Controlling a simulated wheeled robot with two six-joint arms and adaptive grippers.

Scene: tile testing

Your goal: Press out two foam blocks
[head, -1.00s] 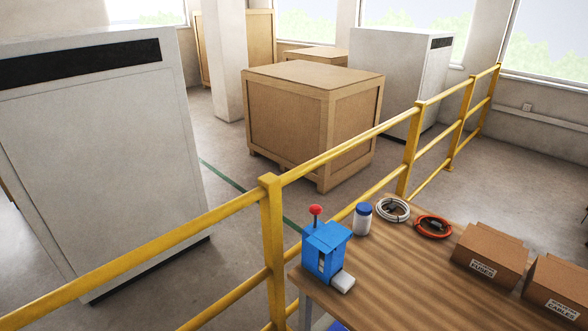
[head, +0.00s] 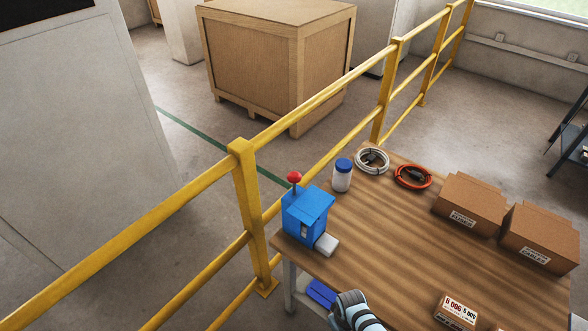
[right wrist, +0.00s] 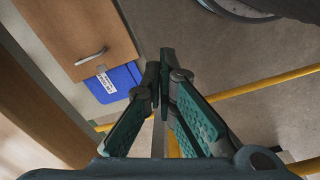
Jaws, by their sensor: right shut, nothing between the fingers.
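A blue press (head: 305,217) with a red knob (head: 294,177) on top stands at the near left corner of the wooden table (head: 390,220) in the head view. A pale grey-white block-shaped piece (head: 327,244) sits at its front foot; I cannot tell if it is foam or part of the press. My right gripper (right wrist: 160,75) is shut and empty in the right wrist view, with a drawer front and blue bin beyond it. The press is not in that view. Part of one of my arms shows at the bottom of the head view. My left gripper is not in view.
A white jar with a blue lid (head: 342,175), a white cable coil (head: 372,160), an orange coil (head: 412,176) and two cardboard boxes (head: 468,204) stand on the table. A yellow railing (head: 246,195) runs beside it. A blue bin (right wrist: 112,85) is low down. The table's middle is clear.

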